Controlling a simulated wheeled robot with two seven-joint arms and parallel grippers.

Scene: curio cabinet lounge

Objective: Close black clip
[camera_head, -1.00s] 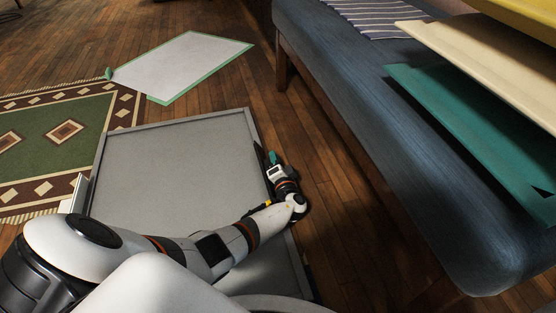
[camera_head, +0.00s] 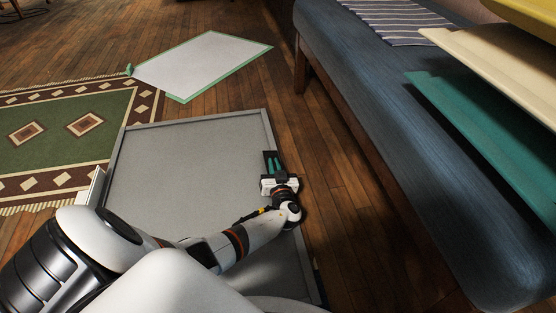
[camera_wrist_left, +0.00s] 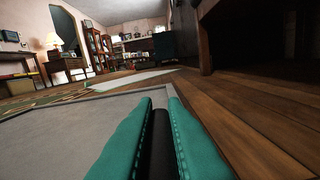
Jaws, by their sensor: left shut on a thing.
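The black clip (camera_head: 268,154) sits at the right edge of a large grey framed panel (camera_head: 190,165) in the head view. My left gripper (camera_head: 273,165) is at this edge, with its two teal fingers pointing away along it. In the left wrist view, the teal fingers of my left gripper (camera_wrist_left: 160,104) stand on either side of a dark piece, the black clip (camera_wrist_left: 161,145), and are shut on it. The fingers and wrist hide part of the clip. My right gripper is not in view.
A blue bench (camera_head: 400,120) stands to the right, with cream and teal panels (camera_head: 480,120) projecting above it. A strip of wooden floor (camera_head: 335,215) lies free between the panel and bench. A green-bordered white sheet (camera_head: 205,62) and a patterned rug (camera_head: 60,130) lie beyond.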

